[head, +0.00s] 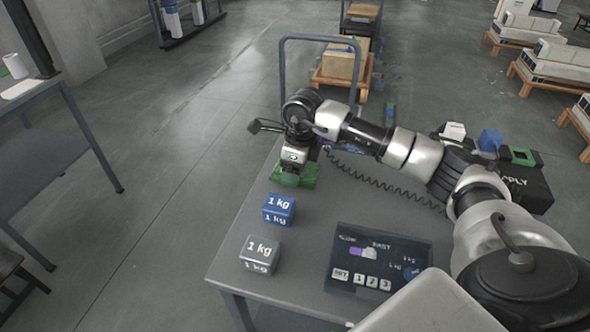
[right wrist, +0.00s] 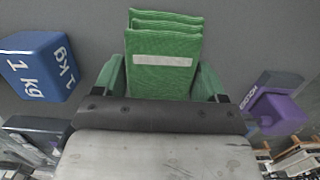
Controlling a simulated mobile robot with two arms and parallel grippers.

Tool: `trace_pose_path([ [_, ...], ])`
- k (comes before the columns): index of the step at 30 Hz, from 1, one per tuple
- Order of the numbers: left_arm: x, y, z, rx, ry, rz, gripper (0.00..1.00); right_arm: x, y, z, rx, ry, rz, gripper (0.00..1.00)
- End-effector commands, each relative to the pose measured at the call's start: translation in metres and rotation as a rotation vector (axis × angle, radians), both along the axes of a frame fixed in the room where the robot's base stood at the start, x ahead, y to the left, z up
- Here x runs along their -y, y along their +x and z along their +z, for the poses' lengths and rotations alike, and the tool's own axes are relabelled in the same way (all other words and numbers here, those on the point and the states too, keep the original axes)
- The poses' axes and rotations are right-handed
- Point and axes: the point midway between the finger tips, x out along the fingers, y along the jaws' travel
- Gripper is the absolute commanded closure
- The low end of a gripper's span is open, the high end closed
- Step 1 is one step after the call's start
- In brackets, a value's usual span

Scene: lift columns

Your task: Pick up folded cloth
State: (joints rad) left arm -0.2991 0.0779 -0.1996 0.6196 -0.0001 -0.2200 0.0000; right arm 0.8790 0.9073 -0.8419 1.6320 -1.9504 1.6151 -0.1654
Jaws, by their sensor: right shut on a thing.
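The green folded cloth (head: 308,176) is at the far left edge of the table in the head view. In the right wrist view the cloth (right wrist: 165,55) shows stacked green folds with a pale label strip. My right gripper (head: 290,174) points down at the cloth and is shut on it. Part of the cloth is hidden behind the gripper. In the right wrist view my gripper (right wrist: 162,98) is at the near side of the folds. I cannot tell whether the cloth touches the table. My left gripper is not in view.
A blue 1 kg cube (head: 278,210) and a grey 1 kg cube (head: 260,254) stand nearer on the table (head: 300,240). A dark panel (head: 376,262) lies at the front right. A purple object (right wrist: 278,108) is beside the gripper. Open table lies between the cubes and panel.

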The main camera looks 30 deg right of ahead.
Motion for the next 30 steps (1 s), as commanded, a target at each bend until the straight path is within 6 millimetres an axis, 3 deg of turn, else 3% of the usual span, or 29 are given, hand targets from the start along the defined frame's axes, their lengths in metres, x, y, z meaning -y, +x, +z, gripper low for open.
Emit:
trace_pose_path([
  [7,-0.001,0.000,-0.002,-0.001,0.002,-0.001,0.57,0.000,0.001,0.038,0.006,0.000,0.001,0.51],
  [21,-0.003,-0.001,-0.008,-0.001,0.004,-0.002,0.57,0.092,0.031,0.094,0.002,0.002,-0.004,0.51],
  [30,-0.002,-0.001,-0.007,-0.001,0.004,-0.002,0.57,0.110,0.037,0.105,0.001,0.001,0.001,0.51],
])
